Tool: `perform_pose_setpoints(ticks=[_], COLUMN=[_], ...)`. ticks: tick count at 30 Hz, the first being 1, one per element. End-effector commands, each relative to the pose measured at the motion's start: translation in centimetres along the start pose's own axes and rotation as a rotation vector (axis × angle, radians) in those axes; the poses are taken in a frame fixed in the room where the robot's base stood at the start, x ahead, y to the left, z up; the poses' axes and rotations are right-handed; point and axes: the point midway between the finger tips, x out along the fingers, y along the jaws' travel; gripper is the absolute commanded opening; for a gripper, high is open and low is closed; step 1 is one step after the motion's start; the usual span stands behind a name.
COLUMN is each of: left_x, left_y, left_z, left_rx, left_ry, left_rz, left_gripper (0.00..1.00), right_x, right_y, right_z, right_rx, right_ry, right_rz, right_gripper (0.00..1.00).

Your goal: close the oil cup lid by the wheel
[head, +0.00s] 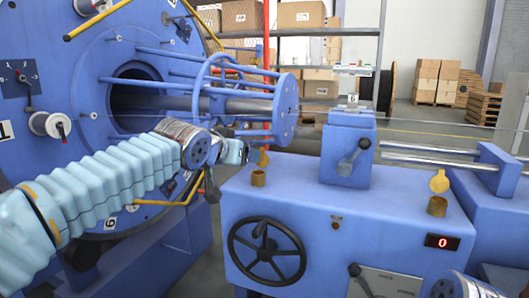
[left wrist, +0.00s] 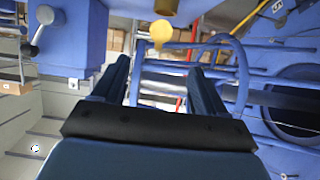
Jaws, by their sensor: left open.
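The brass oil cup by the wheel (head: 258,178) stands on the near left of the blue machine housing. Its yellow lid (head: 262,158) is open and stands up above the cup. The black handwheel (head: 267,250) is on the front face below. In the left wrist view, which is turned upside down, the cup (left wrist: 165,7) is at the top edge and the lid (left wrist: 161,32) shows beyond the fingers. My left gripper (left wrist: 160,68) is open and empty; in the head view it is just left of the lid, partly hidden by its own wrist. My right gripper is out of view.
A second oil cup (head: 437,205) with a raised yellow lid (head: 439,181) stands farther right, near a red display (head: 443,242). A grey lever (head: 354,157) on a blue block (head: 347,140) stands between the cups. Blue rods and a round plate (head: 287,108) lie behind my gripper.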

Motion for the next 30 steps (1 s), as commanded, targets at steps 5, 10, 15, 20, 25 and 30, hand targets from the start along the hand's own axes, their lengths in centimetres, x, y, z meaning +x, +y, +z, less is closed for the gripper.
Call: perform_pose_setpoints(ticks=[5, 10, 15, 20, 25, 30], left_x=[0.6, 4.0, 8.0, 11.1, 12.9, 13.4], left_y=[-0.1, 0.0, -0.1, -0.1, -0.1, -0.1], left_z=[-0.6, -0.6, -0.7, -0.7, -0.7, -0.6], left_rx=[0.000, -0.001, 0.000, -0.002, -0.001, -0.001], left_ry=[0.007, 0.004, 0.006, 0.006, 0.008, 0.009], left_rz=[-0.003, -0.003, -0.003, -0.003, -0.002, -0.002], left_gripper=[0.72, 0.72, 0.72, 0.72, 0.72, 0.72], right_x=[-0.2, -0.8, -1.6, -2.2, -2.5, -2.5], right_y=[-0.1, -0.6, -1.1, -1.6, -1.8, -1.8], right_z=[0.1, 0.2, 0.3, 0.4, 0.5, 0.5], right_rx=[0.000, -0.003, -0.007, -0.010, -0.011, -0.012], right_ry=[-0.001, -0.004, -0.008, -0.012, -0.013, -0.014], right_rz=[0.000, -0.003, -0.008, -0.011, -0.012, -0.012], right_gripper=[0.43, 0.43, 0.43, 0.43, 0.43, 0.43])
